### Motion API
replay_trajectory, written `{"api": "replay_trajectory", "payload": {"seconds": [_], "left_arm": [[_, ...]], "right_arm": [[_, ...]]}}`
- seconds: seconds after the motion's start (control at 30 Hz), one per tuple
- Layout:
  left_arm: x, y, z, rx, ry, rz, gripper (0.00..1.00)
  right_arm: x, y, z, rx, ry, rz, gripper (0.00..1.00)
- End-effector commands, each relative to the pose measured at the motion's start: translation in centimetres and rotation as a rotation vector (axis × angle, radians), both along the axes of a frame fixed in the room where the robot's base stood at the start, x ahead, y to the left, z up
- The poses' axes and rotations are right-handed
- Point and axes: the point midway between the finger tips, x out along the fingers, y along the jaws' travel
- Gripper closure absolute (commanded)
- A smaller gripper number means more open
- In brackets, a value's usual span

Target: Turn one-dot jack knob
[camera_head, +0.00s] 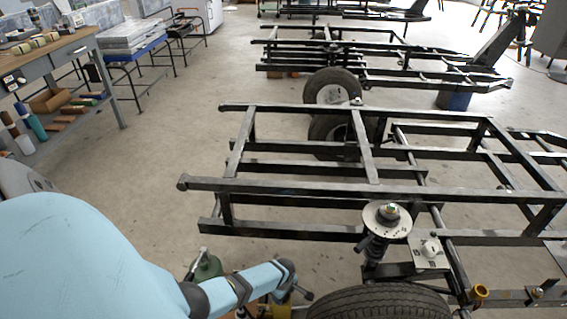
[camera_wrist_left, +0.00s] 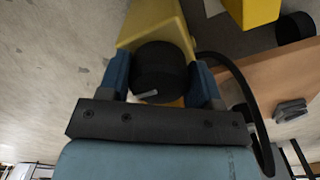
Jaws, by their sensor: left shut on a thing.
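In the left wrist view, a round black knob (camera_wrist_left: 158,66) with a small pale mark sits on a yellow jack body (camera_wrist_left: 158,22). The blue fingers of my left gripper (camera_wrist_left: 160,80) are on both sides of the knob and shut on it. In the head view, my left gripper (camera_head: 290,278) is low in the middle, left of the tire, and its arm hides most of the jack. I cannot make out any dots on the knob. My right gripper is in neither view.
A second yellow body (camera_wrist_left: 252,10) and a black cylinder (camera_wrist_left: 296,28) show at the wrist view's upper right, near a wooden board (camera_wrist_left: 275,72). The black chassis frame (camera_head: 300,190), strut plate (camera_head: 375,218) and tire (camera_head: 380,302) are close.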

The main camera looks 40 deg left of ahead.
Motion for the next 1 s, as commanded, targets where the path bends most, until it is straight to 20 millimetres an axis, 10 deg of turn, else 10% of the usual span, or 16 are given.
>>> {"api": "replay_trajectory", "payload": {"seconds": [1.0], "left_arm": [[-0.4,0.2,0.0,0.001,0.001,-0.964,0.65]], "right_arm": [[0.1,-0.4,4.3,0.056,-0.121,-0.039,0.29]]}}
